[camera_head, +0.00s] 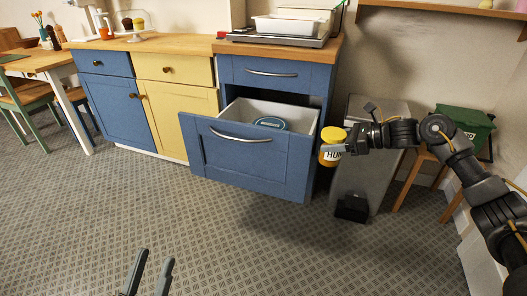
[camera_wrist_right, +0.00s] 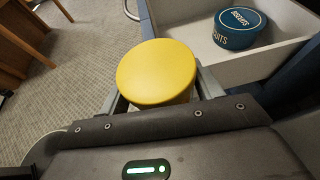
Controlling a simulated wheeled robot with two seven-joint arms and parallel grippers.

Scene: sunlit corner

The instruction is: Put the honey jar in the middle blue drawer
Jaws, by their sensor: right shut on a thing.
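The honey jar (camera_head: 331,156), yellow-lidded with a partly hidden label, is held in my right gripper (camera_head: 337,149), to the right of the open drawer. In the right wrist view its round yellow lid (camera_wrist_right: 156,72) sits between the two fingers (camera_wrist_right: 160,90). The blue drawer (camera_head: 238,170) below the top drawer is pulled out; its white inside holds a round blue biscuit tin (camera_head: 270,123), which also shows in the right wrist view (camera_wrist_right: 240,28). My left gripper (camera_head: 155,256) is at the bottom of the head view, its fingers apart and empty.
The top blue drawer (camera_head: 275,74) is shut. A grey pedal bin (camera_head: 376,165) stands right of the cabinet, near my right forearm. A green box (camera_head: 465,122) rests on a wooden stool behind my right arm. The floor (camera_head: 120,210) in front is clear.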

